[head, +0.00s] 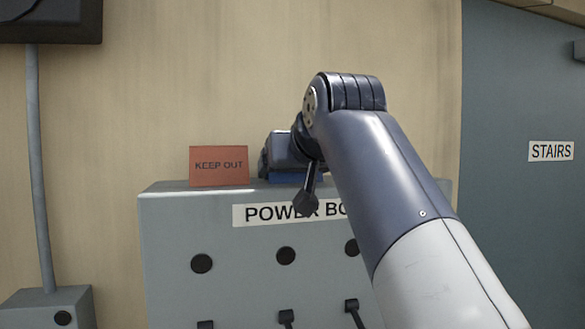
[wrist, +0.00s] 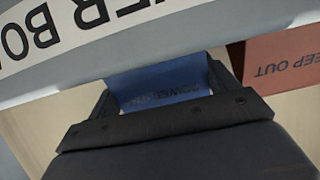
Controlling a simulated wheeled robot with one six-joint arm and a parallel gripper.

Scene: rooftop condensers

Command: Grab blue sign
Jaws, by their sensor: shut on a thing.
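The blue sign (wrist: 160,88) is between the fingers of my gripper (wrist: 160,95) in the wrist view. Its dark lettering appears upside down there and is only partly readable, starting with "POWER". In the head view a strip of the blue sign (head: 294,178) shows at the top of the grey power box, mostly hidden by my gripper and arm. My gripper is shut on the sign. From these views I cannot tell whether the sign still touches the box top.
An orange "KEEP OUT" sign (head: 219,166) stands on the grey power box (head: 170,240), just left of my gripper. A wall is close behind. A door marked "STAIRS" (head: 551,151) is at the right. A conduit (head: 39,170) runs down the left.

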